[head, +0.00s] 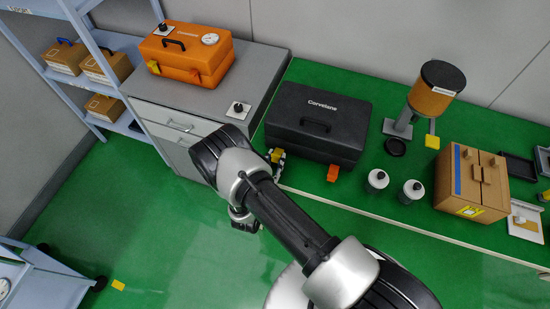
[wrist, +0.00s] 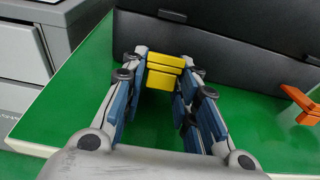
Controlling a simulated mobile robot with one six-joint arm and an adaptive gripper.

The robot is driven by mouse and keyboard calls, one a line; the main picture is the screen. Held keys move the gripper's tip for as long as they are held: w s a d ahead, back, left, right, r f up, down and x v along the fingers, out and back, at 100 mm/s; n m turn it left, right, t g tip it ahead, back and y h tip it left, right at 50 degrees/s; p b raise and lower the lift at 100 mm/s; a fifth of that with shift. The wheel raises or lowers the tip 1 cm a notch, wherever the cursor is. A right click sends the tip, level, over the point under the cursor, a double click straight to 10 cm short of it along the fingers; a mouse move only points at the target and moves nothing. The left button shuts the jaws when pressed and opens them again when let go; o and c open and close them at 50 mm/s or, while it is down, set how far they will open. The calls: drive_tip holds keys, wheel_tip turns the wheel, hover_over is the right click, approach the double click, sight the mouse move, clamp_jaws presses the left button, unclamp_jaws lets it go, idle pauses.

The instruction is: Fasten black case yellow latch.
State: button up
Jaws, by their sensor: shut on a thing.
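The black case (head: 318,122) lies closed on the green bench top, and its front wall fills the top of the wrist view (wrist: 230,50). Its yellow latch (wrist: 165,70) is on the left part of the front wall; part of it also shows in the head view (head: 277,155). An orange latch (wrist: 300,102) sits farther right on the same wall and sticks outward; it shows in the head view too (head: 333,173). My gripper (wrist: 165,75) is at the yellow latch, with a finger on each side of it, shut on it.
An orange case (head: 185,52) stands on the grey cabinet at the left. Two small bottles (head: 378,180) and a brown box (head: 470,182) stand right of the black case. A dispenser (head: 437,88) stands behind them. The bench's front edge is close below my gripper.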

sight(279, 151)
drive_tip(key=r+g+p, duration=0.1)
drive_tip(key=r+g+y+p, duration=0.1)
drive_tip(key=g+p, duration=0.2)
drive_tip(key=shift+w+d+r+y, duration=0.15)
drive_tip(key=shift+w+r+y, duration=0.15)
drive_tip(key=shift+r, duration=0.1)
drive_tip(key=g, duration=0.1)
drive_tip(key=r+g+y+p, duration=0.1)
drive_tip(key=g, duration=0.1)
drive_tip(key=shift+w+d, duration=0.1)
drive_tip(key=shift+w, duration=0.3)
drive_tip(key=shift+w+d+r+g+y+p, duration=0.15)
drive_tip(key=shift+g+p, duration=0.1)
drive_tip(key=shift+g, duration=0.25)
drive_tip(key=shift+w+a+r+g+y+p, duration=0.15)
drive_tip(key=shift+g+p, duration=0.1)
drive_tip(key=shift+g, duration=0.25)
drive_tip(key=shift+s+d+f, duration=0.1)
drive_tip(key=o, duration=0.9)
drive_tip(key=shift+o, duration=0.2)
